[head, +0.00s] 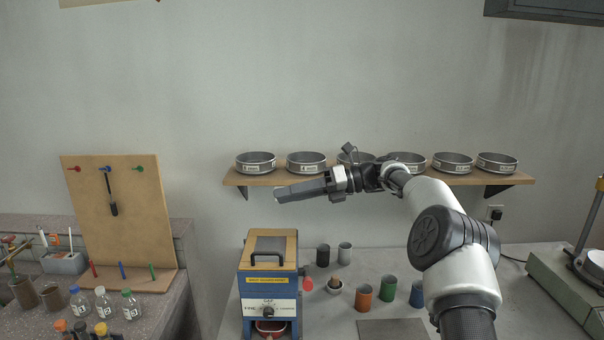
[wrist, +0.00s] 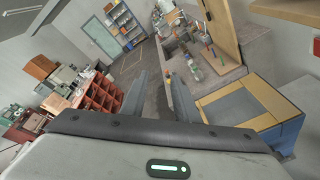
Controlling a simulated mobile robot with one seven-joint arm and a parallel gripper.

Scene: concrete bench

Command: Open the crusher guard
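The crusher (head: 252,307) is a blue and wood-coloured box with a front dial, standing at the left end of the concrete bench. Its guard (head: 270,243) is a grey plate with a dark bar handle (head: 267,258), lying flat on the top. In the wrist view the guard (wrist: 238,106) shows as a grey panel at the right; its handle cannot be made out there. My gripper (head: 280,194) is in the air above the crusher, pointing left, clear of the guard. In the wrist view its two fingers (wrist: 155,88) stand apart with nothing between them.
A shelf (head: 300,177) with several sieves runs along the wall behind my arm. Several cups, including an orange one (head: 364,298), stand right of the crusher. A red knob (head: 307,284) is at its right side. A pegboard (head: 120,215) and bottles are at the left.

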